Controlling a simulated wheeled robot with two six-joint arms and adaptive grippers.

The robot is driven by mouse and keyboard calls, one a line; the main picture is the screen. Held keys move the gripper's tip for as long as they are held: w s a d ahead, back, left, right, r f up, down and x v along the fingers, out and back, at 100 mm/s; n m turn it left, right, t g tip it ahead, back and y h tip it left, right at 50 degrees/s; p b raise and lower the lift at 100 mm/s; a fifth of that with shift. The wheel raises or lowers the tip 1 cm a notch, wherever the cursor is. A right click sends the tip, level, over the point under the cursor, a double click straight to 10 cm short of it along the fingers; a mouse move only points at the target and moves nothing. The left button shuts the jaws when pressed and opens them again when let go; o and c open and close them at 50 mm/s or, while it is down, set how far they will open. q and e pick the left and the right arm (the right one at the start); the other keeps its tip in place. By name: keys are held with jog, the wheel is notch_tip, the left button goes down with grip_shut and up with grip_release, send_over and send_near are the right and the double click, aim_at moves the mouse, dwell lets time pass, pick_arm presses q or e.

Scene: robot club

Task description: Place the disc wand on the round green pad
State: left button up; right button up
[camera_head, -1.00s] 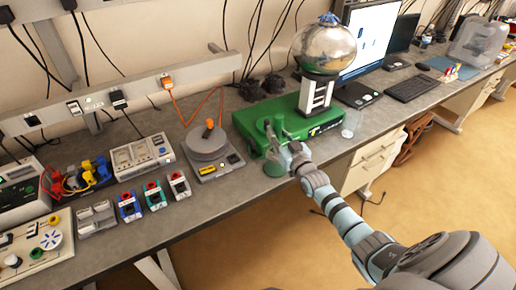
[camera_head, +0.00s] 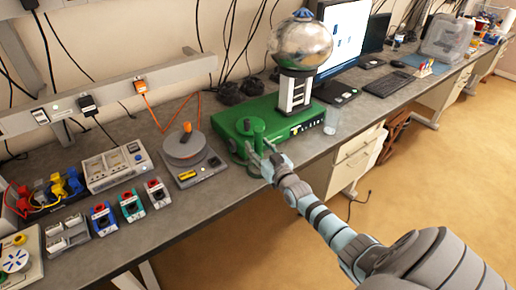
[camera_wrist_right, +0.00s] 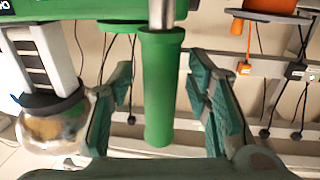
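A green upright handle (camera_head: 258,131) stands at the left front of the green base. In the right wrist view, the handle (camera_wrist_right: 163,90) shows a metal rod at one end; I take it for the disc wand, though no disc shows. My right gripper (camera_head: 266,156) is open at the handle; its fingers (camera_wrist_right: 160,105) lie on either side with gaps visible. My left gripper is not in view.
The green base (camera_head: 310,123) carries a large silver globe (camera_head: 301,45) just behind my right gripper. A grey turntable-like device (camera_head: 184,147) with an orange knob stands to the left.

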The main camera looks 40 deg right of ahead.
aim_at(261, 147)
jog(key=shift+s+r+p, duration=0.1)
jog(key=shift+r+p, duration=0.15)
jog(key=shift+p, duration=0.05)
jog(key=s+p, duration=0.3)
jog(key=s+a+p, duration=0.1)
jog(key=s, duration=0.1)
jog(key=shift+s+r, duration=0.1)
jog(key=shift+r, duration=0.1)
jog(key=s+a, duration=0.1)
jog(key=s, duration=0.5)
jog(key=shift+s+f+p, duration=0.25)
jog(key=shift+f+p, duration=0.05)
